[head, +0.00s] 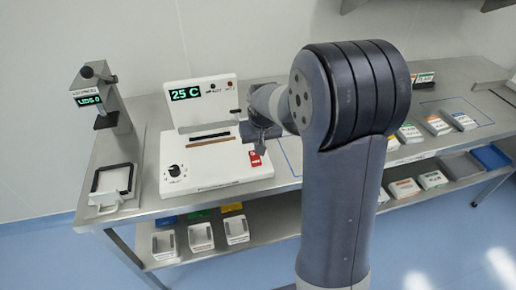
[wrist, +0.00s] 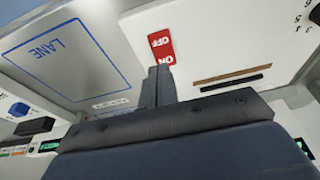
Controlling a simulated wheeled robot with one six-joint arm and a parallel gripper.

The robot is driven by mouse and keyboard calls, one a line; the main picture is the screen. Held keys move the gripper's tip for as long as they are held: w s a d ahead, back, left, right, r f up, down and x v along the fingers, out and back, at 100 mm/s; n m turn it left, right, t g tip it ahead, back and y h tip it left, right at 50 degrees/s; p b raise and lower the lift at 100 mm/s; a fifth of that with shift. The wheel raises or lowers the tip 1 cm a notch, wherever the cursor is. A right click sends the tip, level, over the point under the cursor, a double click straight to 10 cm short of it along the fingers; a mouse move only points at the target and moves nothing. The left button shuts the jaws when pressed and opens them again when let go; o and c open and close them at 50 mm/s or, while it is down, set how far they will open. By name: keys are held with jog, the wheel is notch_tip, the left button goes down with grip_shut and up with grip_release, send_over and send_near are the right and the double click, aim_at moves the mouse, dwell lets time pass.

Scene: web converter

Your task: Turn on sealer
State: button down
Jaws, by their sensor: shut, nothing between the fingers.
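The white sealer (head: 215,148) stands on the steel bench, with a lit green display reading 25 C (head: 186,93) on its upright panel. A black dial (head: 174,170) is at its front left. A red ON/OFF switch (head: 255,158) is at its front right; it also shows in the wrist view (wrist: 162,46). My gripper (head: 262,138) is above the sealer's right side, close to the switch. In the wrist view its shut, empty fingers (wrist: 157,80) point toward the switch, their tips near its lower edge. I cannot tell whether they touch it.
A device with a LIDS display (head: 90,100) and a framed tray (head: 113,182) stand at the bench's left. A blue-outlined LANE area (wrist: 60,60) lies beside the sealer. Small boxes (head: 437,125) sit on the right. Bins (head: 200,237) stand on the shelf below.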

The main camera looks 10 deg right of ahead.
jog(key=b+v, duration=0.1)
jog(key=v, duration=0.7)
jog(key=shift+s, duration=0.4)
